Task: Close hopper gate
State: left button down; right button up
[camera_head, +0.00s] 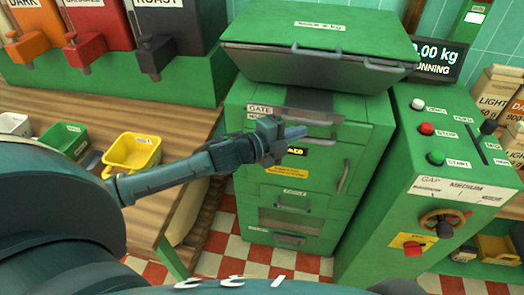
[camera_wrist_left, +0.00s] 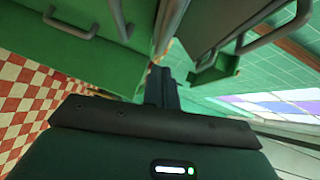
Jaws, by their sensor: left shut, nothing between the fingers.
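The green machine (camera_head: 250,165) stands at the centre of the head view with a hopper (camera_head: 310,68) on top. A GATE label (camera_head: 260,109) is on its upper front. Beside the label, a grey plate with a bar handle (camera_head: 305,117) sits under the hopper; I cannot tell how far the gate is open. My left gripper (camera_head: 298,136) is shut and empty, just in front of and below that handle in the picture. Contact cannot be made out. In the left wrist view the shut fingers (camera_wrist_left: 161,86) point toward the machine. My right gripper is not in view.
A control cabinet (camera_head: 455,185) with buttons and a handwheel stands to the right. A wooden counter (camera_head: 190,130) at left bears a yellow bin (camera_head: 132,152) and a green bin (camera_head: 64,138). Coloured dispensers (camera_head: 165,35) stand behind.

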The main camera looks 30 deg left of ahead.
pick_arm(q)
jog(key=b+v, duration=0.2)
jog(key=v, duration=0.8)
jog(key=shift+s+d, duration=0.15)
jog(key=shift+s, duration=0.05)
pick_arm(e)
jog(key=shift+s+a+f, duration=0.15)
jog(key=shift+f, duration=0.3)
